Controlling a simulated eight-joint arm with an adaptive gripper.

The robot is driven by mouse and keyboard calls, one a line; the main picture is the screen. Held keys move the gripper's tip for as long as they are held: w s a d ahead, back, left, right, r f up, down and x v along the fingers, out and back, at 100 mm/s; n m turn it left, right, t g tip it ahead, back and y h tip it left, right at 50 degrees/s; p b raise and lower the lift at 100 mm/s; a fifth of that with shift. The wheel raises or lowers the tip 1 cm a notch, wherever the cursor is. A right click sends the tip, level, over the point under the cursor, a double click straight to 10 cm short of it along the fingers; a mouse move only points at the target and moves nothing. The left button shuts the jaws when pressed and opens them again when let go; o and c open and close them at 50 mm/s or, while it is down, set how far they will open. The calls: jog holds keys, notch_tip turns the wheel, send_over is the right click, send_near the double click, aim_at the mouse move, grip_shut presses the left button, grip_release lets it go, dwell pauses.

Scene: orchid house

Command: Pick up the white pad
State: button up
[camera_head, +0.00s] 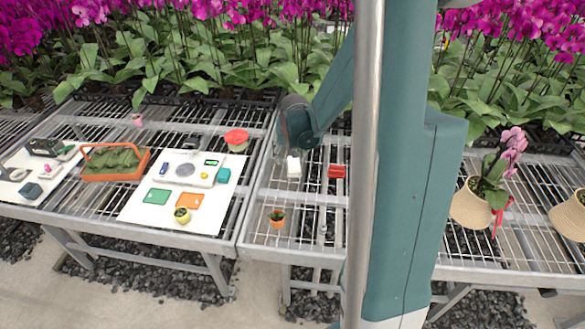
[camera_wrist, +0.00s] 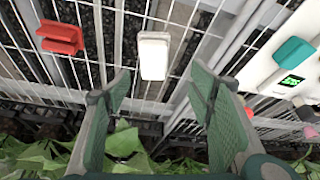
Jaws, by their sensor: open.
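The white pad (camera_head: 293,166) lies on the wire bench in the head view, just below the dark round joint of my arm. In the wrist view the white pad (camera_wrist: 154,57) is a small upright-looking white block on the wire mesh. My gripper (camera_wrist: 157,84) is open and empty. Its two green fingers spread on either side of the pad's line, with the pad just beyond the fingertips, roughly centred between them. No contact shows. In the head view I cannot make out my gripper's fingers.
A red block (camera_head: 337,171) sits right of the pad; it also shows in the wrist view (camera_wrist: 60,38). A small orange pot (camera_head: 277,217) stands nearer the front. Left is a white board (camera_head: 140,212) with a scale, cards and a teal block (camera_head: 223,175). Orchid leaves crowd behind.

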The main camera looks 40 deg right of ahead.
aim_at(294, 162)
jog(key=shift+d+f, duration=0.55)
jog(key=shift+f, duration=0.1)
jog(key=shift+w, duration=0.1)
jog(key=shift+b+x, duration=0.4)
jog(key=shift+x, duration=0.95)
jog(key=shift+s+b+x, duration=0.1)
jog(key=shift+b+x, duration=0.4)
jog(key=shift+x, duration=0.8)
jog(key=shift+s+b+x, duration=0.15)
jog(key=shift+b+x, duration=0.3)
jog(key=shift+x, duration=0.8)
jog(key=shift+d, duration=0.15)
jog(key=c, duration=1)
